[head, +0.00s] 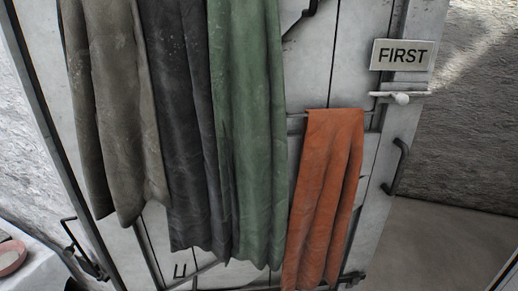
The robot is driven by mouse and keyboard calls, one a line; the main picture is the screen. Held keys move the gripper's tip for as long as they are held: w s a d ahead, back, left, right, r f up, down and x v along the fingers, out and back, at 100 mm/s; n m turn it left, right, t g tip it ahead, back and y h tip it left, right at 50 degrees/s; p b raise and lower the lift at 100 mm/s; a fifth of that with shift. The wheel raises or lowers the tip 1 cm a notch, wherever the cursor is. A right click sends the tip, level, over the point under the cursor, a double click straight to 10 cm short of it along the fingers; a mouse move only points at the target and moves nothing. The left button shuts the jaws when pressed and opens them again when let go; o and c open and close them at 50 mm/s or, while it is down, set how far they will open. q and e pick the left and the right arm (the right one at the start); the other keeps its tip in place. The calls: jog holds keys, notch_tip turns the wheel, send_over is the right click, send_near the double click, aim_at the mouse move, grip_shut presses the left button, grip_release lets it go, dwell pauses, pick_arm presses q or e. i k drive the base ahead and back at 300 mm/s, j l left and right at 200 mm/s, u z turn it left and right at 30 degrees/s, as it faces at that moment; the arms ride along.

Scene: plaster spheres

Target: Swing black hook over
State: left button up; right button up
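A pale plank door (375,50) fills most of the head view. A dark bent metal piece (309,12) at the top edge, right of the green cloth, looks like a hook or latch, and its upper part is cut off. A black curved pull (398,168) sits on the door's right side. A black angled metal piece (78,243) stands at the lower left. I cannot tell which of these is the black hook. Neither of my grippers is in view.
Grey-brown (115,100), dark grey (185,120), green (248,140) and orange (325,190) cloths hang over the door. A FIRST sign (403,54) sits above a white peg (400,98). A pink dish (11,257) is at the lower left. Bare floor (450,240) lies at the right.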

aim_at(69, 251)
jog(key=u, duration=1.45)
